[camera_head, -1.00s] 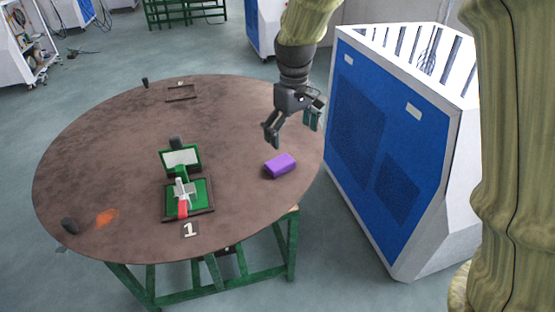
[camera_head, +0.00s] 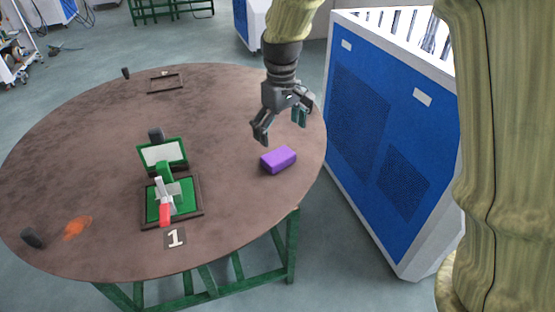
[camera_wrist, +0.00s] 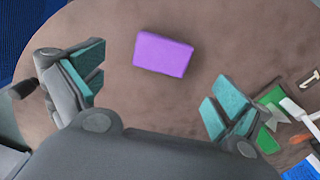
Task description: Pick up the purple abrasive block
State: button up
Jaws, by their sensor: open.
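The purple abrasive block (camera_head: 278,160) lies flat on the right part of the round brown table (camera_head: 90,115), near its edge. In the wrist view the block (camera_wrist: 163,54) sits near the top middle, ahead of and between the fingers, apart from both. My gripper (camera_head: 281,131) is open and empty, held above the table just over and behind the block in the head view. In the wrist view its teal finger pads (camera_wrist: 155,92) are spread wide on either side.
A green device with a red-handled lever (camera_head: 165,205) stands left of the block, with a "1" tag (camera_head: 176,238) before it. An orange patch (camera_head: 76,228) and a dark knob (camera_head: 32,238) are at the left. A blue and white cabinet (camera_head: 380,130) stands close to the table's right.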

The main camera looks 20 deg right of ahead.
aim_at(278, 155)
notch_tip(278, 155, down, 3)
jog(key=shift+f, duration=0.1)
jog(key=shift+f+p, duration=0.45)
jog(key=shift+f, duration=0.1)
jog(key=shift+a+f+p, duration=0.2)
jog(key=shift+f+p, duration=0.35)
jog(key=shift+f, duration=1.7)
jog(key=c, duration=1)
